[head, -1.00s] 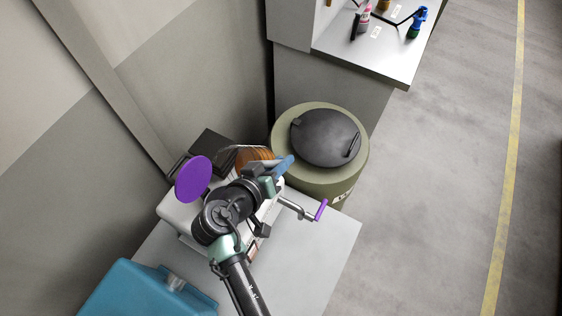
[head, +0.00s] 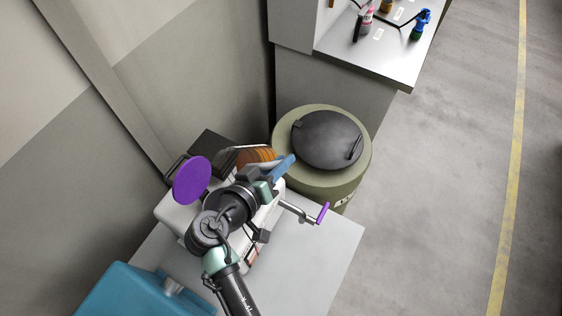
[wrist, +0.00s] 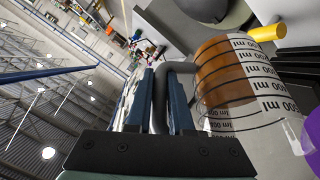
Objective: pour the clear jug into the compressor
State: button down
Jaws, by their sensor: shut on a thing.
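The clear jug (head: 258,157) is see-through, with black ml marks and orange-brown liquid inside. In the head view it is held over the back of the compressor, and my wrist partly hides it. My gripper (head: 284,166) has blue fingers and is shut on the jug's grey handle. In the wrist view, the fingers of my gripper (wrist: 163,100) stand either side of the handle, and the jug (wrist: 235,85) looks tilted. The compressor (head: 174,212) is a white machine on a grey table, with a purple disc (head: 191,180) and a purple-handled lever (head: 322,213). My arm hides its middle; no opening shows clearly.
An olive drum (head: 352,183) with a dark lid (head: 328,140) stands just right of the jug. A blue container (head: 125,290) is at the front left. A wall rises on the left. A bench (head: 375,55) with bottles is behind. Open floor lies to the right.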

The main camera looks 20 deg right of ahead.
jog(key=shift+a+r+t+h+b, duration=0.15)
jog(key=shift+a+t+h+b, duration=0.25)
jog(key=shift+b, duration=0.95)
jog(key=shift+s+a+r+n+t+h+b, duration=0.1)
jog(key=shift+s+a+n+t+h+b, duration=0.15)
jog(key=shift+h+b, duration=0.9)
jog(key=shift+a+r+n+t+h+b, duration=0.15)
jog(key=shift+a+b, duration=0.15)
jog(key=shift+b, duration=1.75)
jog(key=r+y+p, duration=0.1)
jog(key=p, duration=0.2)
jog(key=shift+r+g, duration=0.15)
jog(key=shift+g, duration=0.15)
jog(key=r+y+p, duration=0.1)
jog(key=y+p, duration=0.1)
jog(key=p, duration=0.2)
jog(key=r+m+g+y+p, duration=0.1)
jog(key=p, duration=0.4)
jog(key=shift+g+y, duration=0.3)
jog(key=shift+y, duration=0.1)
jog(key=shift+f+y+p, duration=0.1)
jog(key=shift+y+p, duration=0.2)
jog(key=shift+p, duration=0.4)
jog(key=shift+f, duration=0.2)
